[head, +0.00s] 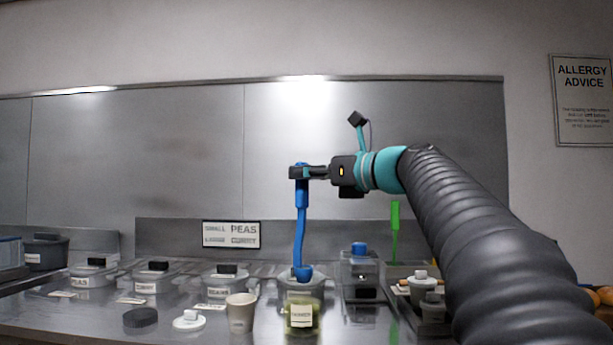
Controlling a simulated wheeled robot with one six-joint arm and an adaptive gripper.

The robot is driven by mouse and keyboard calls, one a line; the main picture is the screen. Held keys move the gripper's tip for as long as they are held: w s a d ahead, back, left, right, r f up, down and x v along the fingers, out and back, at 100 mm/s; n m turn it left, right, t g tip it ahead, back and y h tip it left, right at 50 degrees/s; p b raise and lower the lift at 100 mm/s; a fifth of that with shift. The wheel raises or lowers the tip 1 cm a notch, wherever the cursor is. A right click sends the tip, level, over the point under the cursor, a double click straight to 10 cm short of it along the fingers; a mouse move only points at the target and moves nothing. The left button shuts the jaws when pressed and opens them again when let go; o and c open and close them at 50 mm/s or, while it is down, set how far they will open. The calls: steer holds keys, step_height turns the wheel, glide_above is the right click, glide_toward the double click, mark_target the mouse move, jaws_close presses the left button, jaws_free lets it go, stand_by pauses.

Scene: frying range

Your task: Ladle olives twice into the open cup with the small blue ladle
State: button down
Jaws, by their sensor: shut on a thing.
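My gripper (299,172) is shut on the top of the small blue ladle (300,228) and holds it upright. The ladle's bowl (303,273) hangs at the mouth of a grey tub (284,283) on the counter. I cannot tell whether the bowl is inside the tub or in front of it, or whether it holds anything. A labelled jar with green contents (302,326) stands in front of the tub; its label is too small to read surely. An open beige cup (241,314) stands left of the jar. I cannot make out single olives.
Lidded tubs (93,273) line the counter at left. A black disc (140,317) and a white lid (188,320) lie left of the cup. A blue-knobbed container (360,278) and a green-handled utensil (395,225) stand right of the ladle. A sign (231,234) stands behind.

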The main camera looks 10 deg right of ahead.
step_height(320, 180, up, 6)
stand_by(0.9)
steer(key=c, duration=1.5)
jaws_free()
jaws_close()
